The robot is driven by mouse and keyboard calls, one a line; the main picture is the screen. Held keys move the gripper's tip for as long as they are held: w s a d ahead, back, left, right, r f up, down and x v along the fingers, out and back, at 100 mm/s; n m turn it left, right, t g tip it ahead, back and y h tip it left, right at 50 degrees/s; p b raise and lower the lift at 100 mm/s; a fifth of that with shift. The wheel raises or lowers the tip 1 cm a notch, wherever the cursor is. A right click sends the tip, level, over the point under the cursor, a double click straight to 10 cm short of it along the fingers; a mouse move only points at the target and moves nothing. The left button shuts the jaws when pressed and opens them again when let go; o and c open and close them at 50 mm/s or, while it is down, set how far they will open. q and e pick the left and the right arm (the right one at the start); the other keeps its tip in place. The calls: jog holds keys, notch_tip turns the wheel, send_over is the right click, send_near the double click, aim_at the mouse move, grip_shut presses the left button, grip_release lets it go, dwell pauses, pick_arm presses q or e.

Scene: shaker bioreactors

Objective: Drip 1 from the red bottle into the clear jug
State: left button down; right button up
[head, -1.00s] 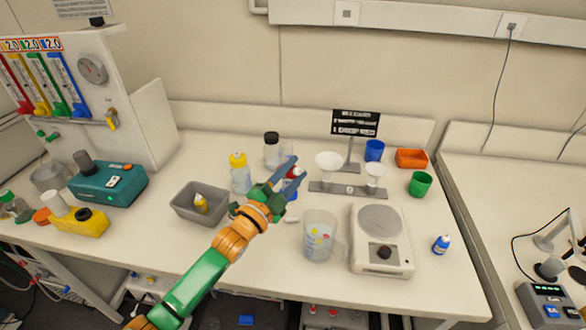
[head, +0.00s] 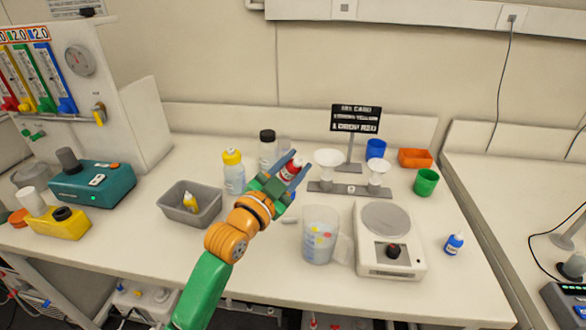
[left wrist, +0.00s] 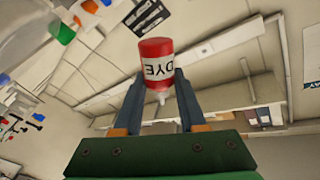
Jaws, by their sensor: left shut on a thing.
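The red bottle (head: 292,168) is held between the fingers of my left gripper (head: 290,172), above the bench. In the left wrist view the red bottle (left wrist: 156,62) has a white label reading DYE upside down, and its pale nozzle points toward the palm, between the fingers (left wrist: 158,95). The clear jug (head: 319,240) stands upright on the bench, below and slightly right of the gripper in the head view. The bottle is apart from the jug. My right gripper is not in view.
A balance (head: 389,250) stands right of the jug. A funnel stand (head: 350,190) and black sign (head: 356,119) are behind. A yellow-capped bottle (head: 234,175) and black-capped bottle (head: 268,152) stand behind left. A grey tray (head: 170,212) holds a small yellow bottle. A blue-capped bottle (head: 454,244) stands at right.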

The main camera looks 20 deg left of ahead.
pick_arm(q)
jog(key=f+b, duration=0.1)
jog(key=b, duration=0.3)
jog(key=shift+f+m+b, duration=0.25)
jog(key=shift+m+b, duration=0.05)
jog(key=shift+r, duration=0.3)
jog(key=n, duration=0.1)
jog(key=n+p, duration=0.1)
jog(key=shift+d+r+n, duration=0.15)
jog(key=shift+r+n, duration=0.05)
jog(key=shift+n, duration=0.1)
jog(key=shift+s+f+b, duration=0.1)
jog(key=shift+f+b, duration=0.05)
jog(key=shift+b, duration=0.45)
jog(key=shift+d+n+y+p, duration=0.15)
jog(key=shift+n+y+p, duration=0.3)
jog(key=shift+n, duration=0.65)
jog(key=shift+r+p, duration=0.25)
jog(key=shift+p, duration=0.45)
jog(key=shift+f, duration=0.15)
jog(key=n, duration=0.1)
jog(key=d+n, duration=0.1)
jog(key=shift+s+n+g, duration=0.2)
jog(key=shift+n+g, duration=0.1)
jog(key=shift+n, duration=0.1)
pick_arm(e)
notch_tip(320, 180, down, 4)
